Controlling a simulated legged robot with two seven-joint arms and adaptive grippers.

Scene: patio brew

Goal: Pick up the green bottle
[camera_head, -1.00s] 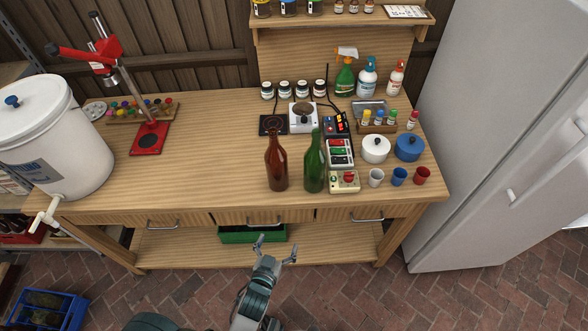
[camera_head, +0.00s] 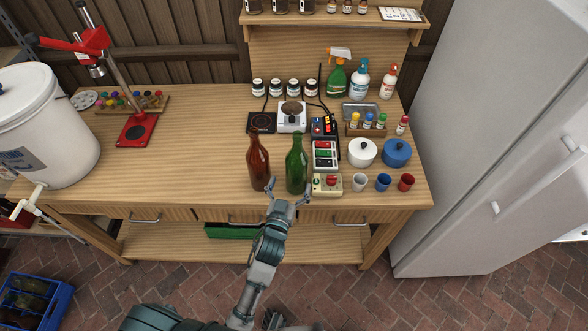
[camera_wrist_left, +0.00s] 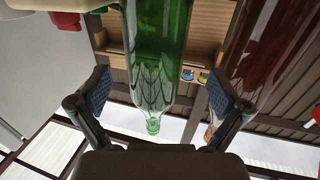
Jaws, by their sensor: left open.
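The green bottle (camera_head: 297,164) stands upright near the front edge of the wooden workbench (camera_head: 190,120). A brown bottle (camera_head: 258,162) stands just left of it. My left gripper (camera_head: 288,189) is open at the bench's front edge, its fingers in front of the lower part of the green bottle. In the left wrist view the green bottle (camera_wrist_left: 155,60) shows between the two spread fingertips of the left gripper (camera_wrist_left: 158,95), with clear space to each finger. The brown bottle (camera_wrist_left: 272,50) shows there beside the right finger. No contact is visible. My right gripper is not in view.
A beige box with a red knob (camera_head: 326,185) sits close right of the green bottle. White (camera_head: 359,182), blue (camera_head: 383,182) and red (camera_head: 406,182) cups stand farther right. A fridge (camera_head: 480,140) stands at the right.

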